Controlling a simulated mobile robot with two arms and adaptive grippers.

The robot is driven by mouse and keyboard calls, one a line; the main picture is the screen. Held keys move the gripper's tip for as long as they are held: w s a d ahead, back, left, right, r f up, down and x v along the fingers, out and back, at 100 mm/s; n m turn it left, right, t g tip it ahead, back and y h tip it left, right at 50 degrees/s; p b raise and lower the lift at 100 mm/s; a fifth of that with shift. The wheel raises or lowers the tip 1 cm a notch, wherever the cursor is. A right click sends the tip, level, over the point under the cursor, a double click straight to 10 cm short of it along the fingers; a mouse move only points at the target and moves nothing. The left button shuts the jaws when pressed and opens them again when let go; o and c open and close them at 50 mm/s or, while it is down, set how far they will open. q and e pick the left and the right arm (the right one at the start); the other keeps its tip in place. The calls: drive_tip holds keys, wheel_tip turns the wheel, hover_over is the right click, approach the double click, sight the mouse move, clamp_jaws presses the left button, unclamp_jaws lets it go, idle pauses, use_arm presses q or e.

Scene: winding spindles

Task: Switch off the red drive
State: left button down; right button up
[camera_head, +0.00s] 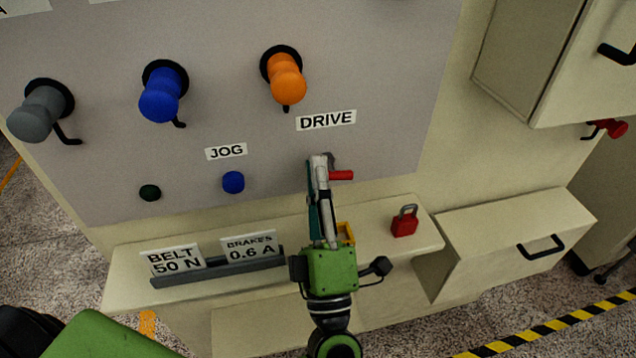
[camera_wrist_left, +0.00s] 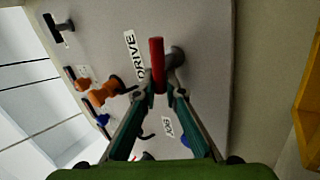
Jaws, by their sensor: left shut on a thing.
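The red drive switch is a short red handle (camera_head: 342,175) on a grey pivot, low on the grey panel under the DRIVE label (camera_head: 326,120). The handle points right in the head view. In the left wrist view the red handle (camera_wrist_left: 157,62) stands between the fingertips, with its pivot on the panel just right of it. My left gripper (camera_head: 320,162) reaches up from below and is shut on the switch; its fingers (camera_wrist_left: 164,92) hide part of the grip. My right gripper is not in view.
A blue button (camera_head: 233,182) sits left of the gripper. The ledge below holds a red padlock (camera_head: 404,222) and the BELT (camera_head: 174,260) and BRAKES (camera_head: 250,246) cards.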

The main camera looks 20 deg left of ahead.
use_arm(q)
drive_tip(key=shift+f+n+y, duration=0.1)
drive_tip(key=shift+n+y, duration=0.3)
drive_tip(key=shift+n, duration=0.2)
drive_tip(key=shift+g+b, duration=0.3)
drive_tip(key=c, duration=2.4)
unclamp_jaws()
drive_tip(key=v, duration=1.2)
